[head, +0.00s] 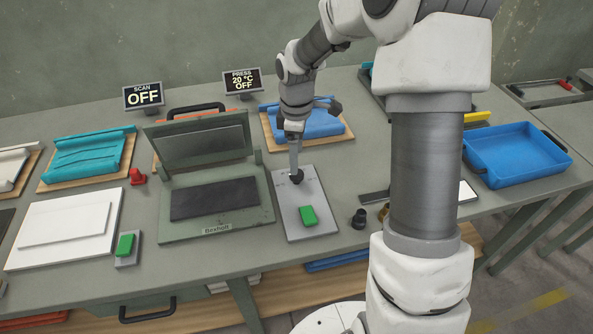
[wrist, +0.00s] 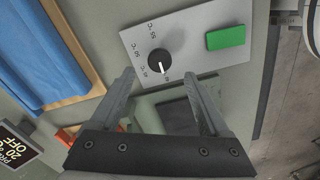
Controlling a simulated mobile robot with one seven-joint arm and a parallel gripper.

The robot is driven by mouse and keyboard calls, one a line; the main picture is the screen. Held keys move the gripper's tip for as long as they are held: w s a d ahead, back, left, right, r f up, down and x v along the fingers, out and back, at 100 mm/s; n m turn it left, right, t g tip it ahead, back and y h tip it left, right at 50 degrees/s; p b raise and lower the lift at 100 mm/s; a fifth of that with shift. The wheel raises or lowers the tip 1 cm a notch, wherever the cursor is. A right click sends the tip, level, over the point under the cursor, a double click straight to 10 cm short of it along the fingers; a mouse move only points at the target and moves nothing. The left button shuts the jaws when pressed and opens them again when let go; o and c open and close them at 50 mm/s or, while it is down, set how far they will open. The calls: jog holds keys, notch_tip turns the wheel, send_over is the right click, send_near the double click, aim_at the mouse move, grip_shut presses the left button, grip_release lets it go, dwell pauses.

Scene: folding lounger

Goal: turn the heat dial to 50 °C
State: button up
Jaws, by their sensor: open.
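The heat dial (wrist: 153,62) is a round black knob on a light grey panel (wrist: 190,28), with temperature marks around it. Its white pointer line points down and right in the wrist view, towards the mark at the low end of the scale. In the head view the dial (head: 297,177) shows just under my gripper (head: 296,168). My gripper (wrist: 159,76) is open and empty, with its fingertips to either side of the dial's line. I cannot tell how far above the dial they are. The press display (head: 242,82) reads 20 °C and OFF.
A green button (head: 308,215) sits on the same panel, near the dial. The open press (head: 210,190) stands to the left. A blue piece on a wooden board (head: 345,138) lies behind. A black knob-like object (head: 358,218) stands to the right.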

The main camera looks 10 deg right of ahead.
aim_at(297, 177)
notch_tip(297, 177, down, 6)
jog(key=shift+r, duration=0.1)
grip_shut()
dwell(0.5)
